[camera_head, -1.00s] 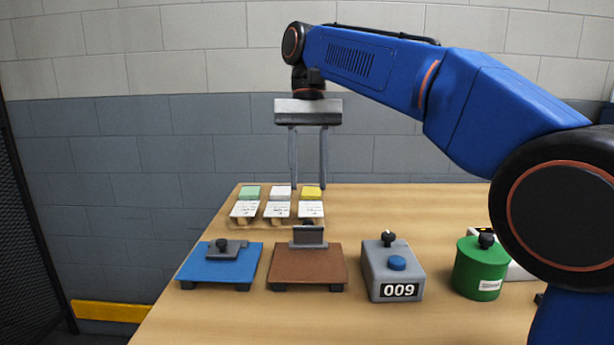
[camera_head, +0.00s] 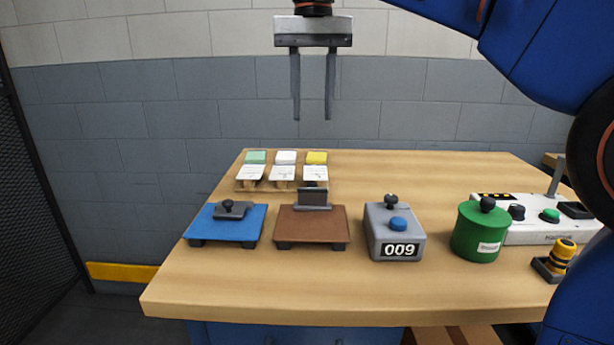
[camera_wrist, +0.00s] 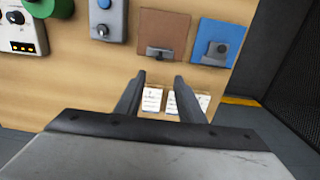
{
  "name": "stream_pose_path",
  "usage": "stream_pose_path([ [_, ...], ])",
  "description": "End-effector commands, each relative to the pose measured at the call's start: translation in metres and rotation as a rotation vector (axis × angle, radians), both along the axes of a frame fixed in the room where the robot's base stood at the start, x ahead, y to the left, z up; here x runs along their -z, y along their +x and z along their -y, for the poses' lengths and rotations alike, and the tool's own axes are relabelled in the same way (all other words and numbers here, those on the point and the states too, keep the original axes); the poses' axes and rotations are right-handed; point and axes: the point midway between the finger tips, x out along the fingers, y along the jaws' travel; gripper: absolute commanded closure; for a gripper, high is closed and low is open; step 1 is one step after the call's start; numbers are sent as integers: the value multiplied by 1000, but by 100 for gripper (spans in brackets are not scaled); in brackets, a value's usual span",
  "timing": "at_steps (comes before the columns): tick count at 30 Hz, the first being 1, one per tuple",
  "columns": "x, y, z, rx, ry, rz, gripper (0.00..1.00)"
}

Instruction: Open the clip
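My gripper (camera_head: 313,116) hangs above the back of the table, fingers pointing down, parted with nothing between them. It also shows in the wrist view (camera_wrist: 159,80). A brown board (camera_head: 311,228) on dark feet has a dark grey clamp-like piece (camera_head: 312,199) with a raised plate at its back edge. A blue board (camera_head: 224,229) to its left carries a flat grey piece with a dark knob (camera_head: 233,209). I cannot tell which piece is the clip. Both boards also show in the wrist view, brown (camera_wrist: 163,32) and blue (camera_wrist: 219,35). The gripper touches neither.
Green, white and yellow blocks (camera_head: 285,157) with paper cards (camera_head: 283,174) sit behind the boards. To the right stand a grey box marked 009 (camera_head: 394,231), a green canister (camera_head: 480,232), a white control panel (camera_head: 530,229) and a yellow-black button (camera_head: 562,252). The table's front strip (camera_head: 330,303) is clear.

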Motion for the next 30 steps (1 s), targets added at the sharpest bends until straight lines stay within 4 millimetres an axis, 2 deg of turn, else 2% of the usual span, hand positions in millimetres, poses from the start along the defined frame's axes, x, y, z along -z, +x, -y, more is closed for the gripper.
stream_pose_path([
  [18,109,-1,0,0,-1,-2,64],
  [24,135,0,0,-1,0,-1,64],
  [30,147,0,0,-1,1,0,64],
])
